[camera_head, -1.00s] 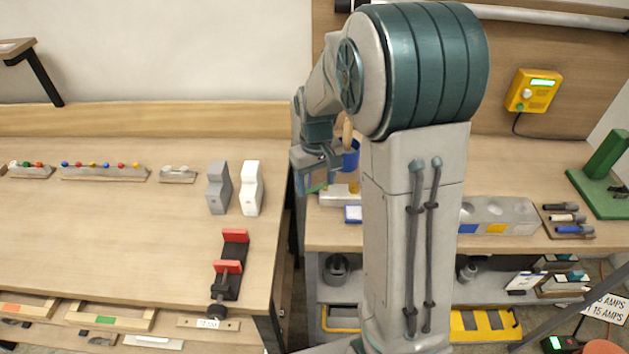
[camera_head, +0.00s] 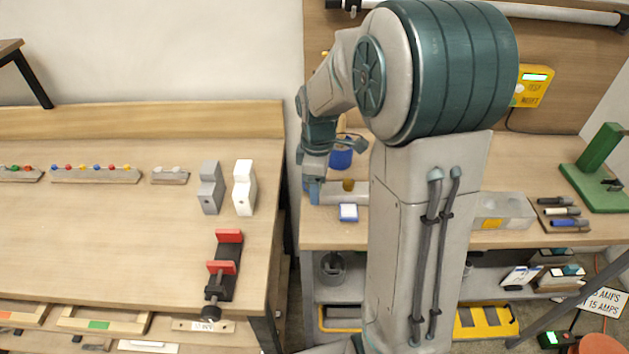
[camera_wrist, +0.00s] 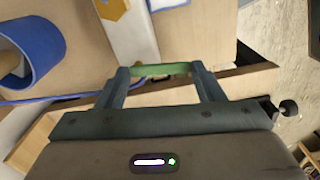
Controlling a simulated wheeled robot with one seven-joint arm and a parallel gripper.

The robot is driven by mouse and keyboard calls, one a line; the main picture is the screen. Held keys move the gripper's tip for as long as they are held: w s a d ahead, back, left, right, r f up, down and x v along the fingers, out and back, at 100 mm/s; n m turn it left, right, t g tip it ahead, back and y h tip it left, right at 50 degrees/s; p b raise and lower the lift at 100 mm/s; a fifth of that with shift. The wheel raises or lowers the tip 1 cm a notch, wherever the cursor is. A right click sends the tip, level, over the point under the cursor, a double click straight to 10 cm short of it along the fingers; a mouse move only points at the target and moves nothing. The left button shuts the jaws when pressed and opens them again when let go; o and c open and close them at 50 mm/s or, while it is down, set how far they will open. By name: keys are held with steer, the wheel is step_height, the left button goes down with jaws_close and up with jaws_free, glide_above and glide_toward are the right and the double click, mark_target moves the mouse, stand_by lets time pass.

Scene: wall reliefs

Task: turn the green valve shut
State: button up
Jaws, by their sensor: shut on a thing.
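My gripper (camera_head: 314,191) is at the near left edge of the right bench, pointing down. In the wrist view its two fingers (camera_wrist: 162,76) are set wide apart and shut on a green bar (camera_wrist: 160,70) that spans between their tips. I cannot tell whether this bar belongs to a valve. No green valve can be made out in the head view, where my arm hides part of the right bench.
A blue cup (camera_head: 341,157) and a grey block (camera_head: 490,210) stand on the right bench (camera_head: 545,240). A green stand (camera_head: 597,170) is at its far right. The left bench (camera_head: 110,230) holds a red-jawed clamp (camera_head: 224,265), a grey block (camera_head: 210,188) and a white block (camera_head: 244,188).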

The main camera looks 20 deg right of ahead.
steer(key=shift+d+n, duration=0.2)
steer(key=shift+n, duration=0.6)
steer(key=o, duration=1)
step_height(320, 180, up, 14)
steer(key=shift+f, duration=0.1)
